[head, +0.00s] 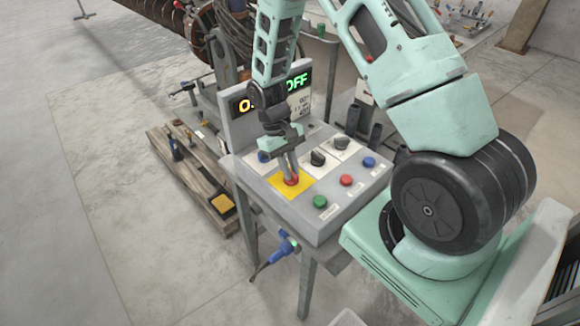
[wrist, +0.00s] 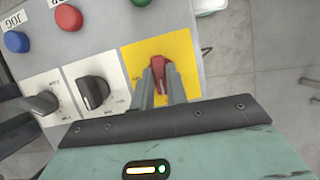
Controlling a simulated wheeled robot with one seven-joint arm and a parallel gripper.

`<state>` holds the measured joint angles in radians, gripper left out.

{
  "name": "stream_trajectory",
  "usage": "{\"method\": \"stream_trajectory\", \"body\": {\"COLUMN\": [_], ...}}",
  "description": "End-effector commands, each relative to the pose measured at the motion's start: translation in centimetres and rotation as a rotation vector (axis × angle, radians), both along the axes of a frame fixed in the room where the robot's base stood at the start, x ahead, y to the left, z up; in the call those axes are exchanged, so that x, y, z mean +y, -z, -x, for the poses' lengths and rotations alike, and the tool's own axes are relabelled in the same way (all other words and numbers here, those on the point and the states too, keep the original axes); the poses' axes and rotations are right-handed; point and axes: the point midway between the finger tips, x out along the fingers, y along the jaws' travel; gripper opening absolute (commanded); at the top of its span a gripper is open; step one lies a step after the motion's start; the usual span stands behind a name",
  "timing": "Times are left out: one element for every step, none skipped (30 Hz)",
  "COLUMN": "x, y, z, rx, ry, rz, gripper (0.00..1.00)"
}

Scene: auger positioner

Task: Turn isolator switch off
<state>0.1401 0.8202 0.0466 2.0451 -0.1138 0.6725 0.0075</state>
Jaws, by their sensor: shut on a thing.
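The isolator switch is a red knob (wrist: 158,62) on a yellow plate (wrist: 183,50) at the near left of the grey control panel. In the head view the red knob (head: 291,181) shows just below my fingertips, on the yellow plate (head: 275,188). My gripper (head: 290,172) reaches down from above and is shut on the red knob; the fingers (wrist: 162,82) sit on either side of it in the wrist view. The fingers hide part of the knob. A screen (head: 297,84) behind the panel shows green "OFF" letters, partly covered by my arm.
The panel also carries black rotary knobs (head: 318,157), a green button (head: 320,201), a red button (head: 346,180) and blue buttons (head: 369,162). A wooden pallet (head: 195,180) with tools lies on the floor at left. A blue plug (head: 285,245) hangs under the panel's front.

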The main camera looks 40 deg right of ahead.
Motion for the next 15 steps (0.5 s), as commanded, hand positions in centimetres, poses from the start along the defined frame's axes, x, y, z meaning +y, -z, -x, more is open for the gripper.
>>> {"method": "stream_trajectory", "body": {"x": [-0.02,-0.03,-0.03,-0.03,-0.03,-0.03,-0.03,-0.03,-0.03,-0.03,-0.02,-0.02,-0.02,-0.03,-0.02], "y": [-0.06,-0.06,-0.06,-0.06,-0.06,-0.06,-0.06,-0.06,-0.06,-0.06,-0.06,-0.06,-0.06,-0.06,-0.06], "z": [-0.09,-0.09,-0.09,-0.09,-0.09,-0.09,-0.09,-0.09,-0.09,-0.09,-0.09,-0.10,-0.10,-0.10,-0.10], "rx": [-0.003,-0.003,-0.003,-0.003,-0.003,-0.003,-0.003,-0.003,-0.003,-0.003,-0.003,-0.003,-0.003,-0.003,-0.003], "ry": [-0.015,-0.023,-0.032,-0.037,-0.043,-0.047,-0.050,-0.052,-0.055,-0.056,-0.056,-0.056,-0.058,-0.058,-0.058], "rz": [0.001,0.001,0.001,0.001,0.001,0.001,0.001,0.001,0.001,0.001,0.000,0.000,0.001,0.001,0.001], "gripper": [0.00,0.00,0.00,0.00,0.00,0.00,0.00,0.00,0.00,0.00,0.00,0.00,0.00,0.00,0.00]}}
